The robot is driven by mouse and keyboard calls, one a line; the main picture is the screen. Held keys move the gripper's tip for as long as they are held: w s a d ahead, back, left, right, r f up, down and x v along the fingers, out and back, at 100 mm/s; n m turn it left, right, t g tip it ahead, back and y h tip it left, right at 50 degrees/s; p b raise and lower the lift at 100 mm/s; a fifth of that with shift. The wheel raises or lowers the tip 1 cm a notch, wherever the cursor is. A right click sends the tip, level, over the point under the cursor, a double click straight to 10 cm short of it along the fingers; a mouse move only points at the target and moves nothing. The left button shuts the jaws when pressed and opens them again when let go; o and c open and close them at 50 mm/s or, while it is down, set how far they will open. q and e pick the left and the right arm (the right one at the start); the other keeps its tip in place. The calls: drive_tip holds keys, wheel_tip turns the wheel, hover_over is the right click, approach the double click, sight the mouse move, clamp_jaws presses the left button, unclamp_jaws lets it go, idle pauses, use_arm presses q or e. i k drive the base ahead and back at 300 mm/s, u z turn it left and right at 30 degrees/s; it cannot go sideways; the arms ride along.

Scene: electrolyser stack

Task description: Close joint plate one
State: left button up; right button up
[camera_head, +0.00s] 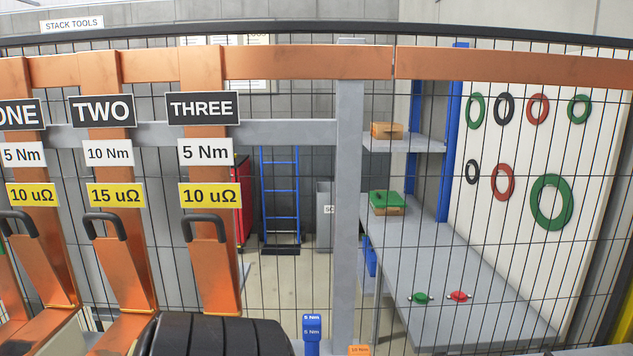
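Joint plate one (45,275) is at the far left, a copper plate below the sign ONE (22,114), cut by the left edge. Its black handle (18,218) is at its top. The plate slants down to the right; I cannot tell whether its top touches the copper bar behind. Its labels read 5 Nm (22,154) and 10 uΩ (31,195). Plate two (128,275) slants similarly, while plate three (214,270) looks nearly upright. Neither gripper is in view.
A blue 5 Nm tool (312,333) and an orange 10 Nm one (359,350) show at the bottom. Behind the mesh fence, a grey bench (455,285) holds green and red parts.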

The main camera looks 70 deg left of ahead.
sight(30, 251)
drive_tip(key=u, duration=3.9)
drive_tip(key=k, duration=0.5)
drive_tip(key=u, duration=1.5)
drive_tip(key=i, duration=1.25)
drive_tip(key=z, duration=2.3)
